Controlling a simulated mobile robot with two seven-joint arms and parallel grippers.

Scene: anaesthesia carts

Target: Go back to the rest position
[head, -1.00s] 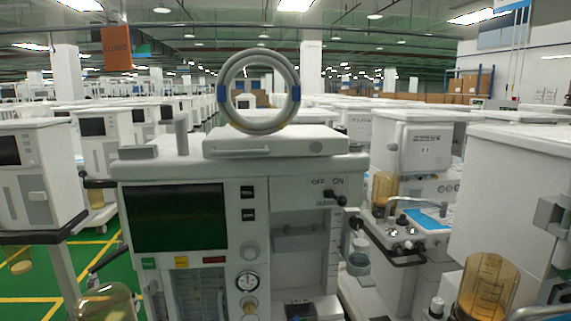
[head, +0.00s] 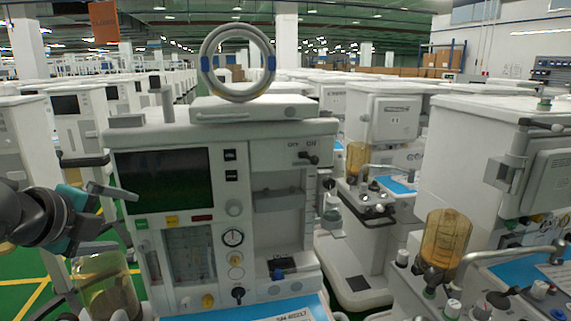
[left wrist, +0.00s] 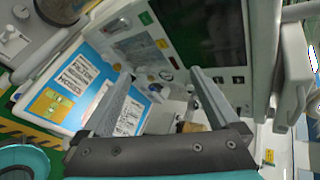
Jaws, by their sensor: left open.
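My left gripper (head: 120,218) is at the left edge of the head view, in front of the left side of the nearest anaesthesia cart (head: 262,180). Its two grey fingers are spread, with nothing seen between them. In the left wrist view the open fingers (left wrist: 160,75) point toward the cart's front, with its dark screen (left wrist: 210,35) and blue-edged work surface (left wrist: 85,70) beyond. Whether a finger touches the cart cannot be told. My right gripper is not in view.
A white-and-blue ring (head: 237,62) stands on top of the nearest cart. An amber canister (head: 446,240) is on the cart at right, and a clear canister (head: 105,284) is low at left. Rows of carts fill the back. Green floor (head: 30,290) shows at lower left.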

